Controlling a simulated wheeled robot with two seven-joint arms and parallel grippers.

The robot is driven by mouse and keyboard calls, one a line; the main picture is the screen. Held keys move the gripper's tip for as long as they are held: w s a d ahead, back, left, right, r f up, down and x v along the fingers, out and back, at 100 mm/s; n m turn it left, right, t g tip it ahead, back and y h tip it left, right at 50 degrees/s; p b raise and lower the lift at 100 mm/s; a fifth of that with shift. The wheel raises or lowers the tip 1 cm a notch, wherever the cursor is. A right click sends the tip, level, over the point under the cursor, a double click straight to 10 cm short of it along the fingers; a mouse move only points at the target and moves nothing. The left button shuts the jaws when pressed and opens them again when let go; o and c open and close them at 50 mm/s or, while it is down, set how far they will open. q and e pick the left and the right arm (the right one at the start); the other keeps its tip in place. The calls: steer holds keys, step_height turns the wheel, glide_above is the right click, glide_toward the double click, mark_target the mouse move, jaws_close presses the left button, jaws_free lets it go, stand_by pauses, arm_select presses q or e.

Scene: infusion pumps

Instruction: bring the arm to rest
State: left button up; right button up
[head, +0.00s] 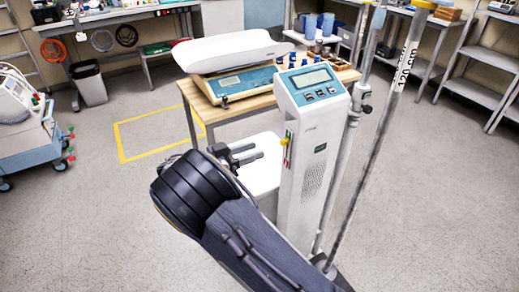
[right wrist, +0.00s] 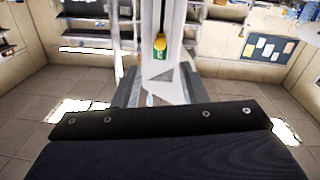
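My right gripper (head: 254,156) is in the middle of the head view, at the end of my dark arm, which comes up from the bottom. Its two fingers are apart and point right, towards the side of a tall white infusion pump (head: 298,190). A small gap shows between the fingertips and the pump. In the right wrist view the gripper (right wrist: 160,88) is open and empty, with the pump's white column (right wrist: 152,30) beyond it. A yellow and green part (right wrist: 160,46) sits on that column. My left gripper is not in view.
A metal pole (head: 370,135) stands right of the pump. Behind is a wooden table (head: 235,108) with a white and teal scale (head: 238,82) and small bottles. A white surface (head: 262,175) lies below the gripper. A blue cart (head: 30,145) stands far left; the floor between is clear.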

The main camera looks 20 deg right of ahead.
stand_by(0.4)
steer(key=s+d+n+g+y+p, duration=0.2)
steer(key=s+d+n+y, duration=0.15)
steer(key=s+y, duration=0.4)
steer(key=s+d+n+g+y+p, duration=0.1)
steer(key=s+d+n+y+p, duration=0.2)
steer(key=s+y, duration=0.4)
steer(key=s+a+r+n+t+y+p, duration=0.2)
steer(key=s+a+r+n+t+y, duration=0.1)
steer(key=s, duration=0.4)
steer(key=s+a+r+n+t+y+p, duration=0.3)
steer(key=s+a+r+n+t+y, duration=0.1)
steer(key=s+a+r+t, duration=0.1)
steer(key=shift+s+a+r+n, duration=0.35)
steer(key=shift+s+a+r, duration=0.25)
steer(key=shift+s, duration=0.65)
